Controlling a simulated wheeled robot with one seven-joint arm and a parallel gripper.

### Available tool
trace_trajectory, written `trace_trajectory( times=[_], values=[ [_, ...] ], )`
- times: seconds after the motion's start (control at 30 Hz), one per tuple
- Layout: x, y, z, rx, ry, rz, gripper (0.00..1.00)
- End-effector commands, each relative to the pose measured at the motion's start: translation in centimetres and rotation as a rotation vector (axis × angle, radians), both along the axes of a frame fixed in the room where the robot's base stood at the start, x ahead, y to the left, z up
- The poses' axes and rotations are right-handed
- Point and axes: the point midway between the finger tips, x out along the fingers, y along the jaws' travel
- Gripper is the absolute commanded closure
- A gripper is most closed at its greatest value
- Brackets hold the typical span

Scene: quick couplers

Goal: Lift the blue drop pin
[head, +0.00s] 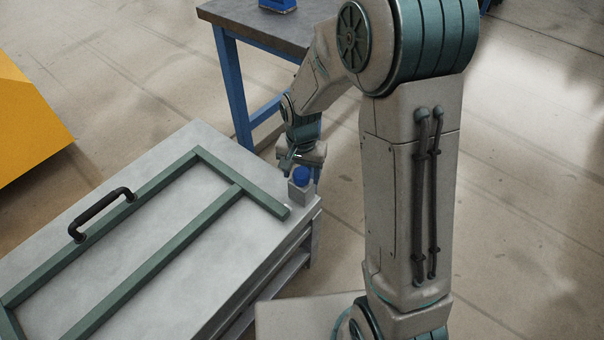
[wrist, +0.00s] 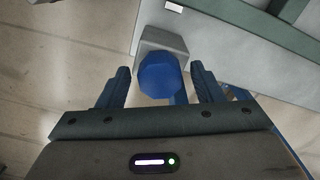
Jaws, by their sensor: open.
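The blue drop pin (head: 302,174) shows as a blue knob on a small grey block (head: 299,192) at the right corner of the grey table top. In the wrist view the pin's blue knob (wrist: 159,75) lies between my gripper's two fingers, with the grey block (wrist: 162,42) behind it. My gripper (wrist: 160,85) is open, one finger on each side of the knob. Gaps show between the fingers and the knob. In the head view my gripper (head: 302,168) is at the block, and its fingers are partly hidden.
A green frame (head: 165,185) with a black handle (head: 102,212) lies on the grey table (head: 180,280), close to the block. A blue-legged bench (head: 265,35) stands behind. A yellow object (head: 25,125) is at the left. Open floor lies right of the table.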

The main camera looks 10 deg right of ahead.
Motion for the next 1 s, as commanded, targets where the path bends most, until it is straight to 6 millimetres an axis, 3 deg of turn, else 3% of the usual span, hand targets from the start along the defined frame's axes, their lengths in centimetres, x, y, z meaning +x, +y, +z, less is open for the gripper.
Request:
trace_trajectory(
  times=[0.27, 0.5, 0.67, 1.0],
  values=[
    [0.0, 0.0, -0.1, 0.000, 0.000, 0.000, 0.40],
    [0.0, 0.0, -0.1, 0.000, 0.000, 0.000, 1.00],
    [0.0, 0.0, 0.4, 0.000, 0.000, 0.000, 1.00],
    [0.0, 0.0, 4.4, 0.000, 0.000, 0.000, 1.00]
  ],
)
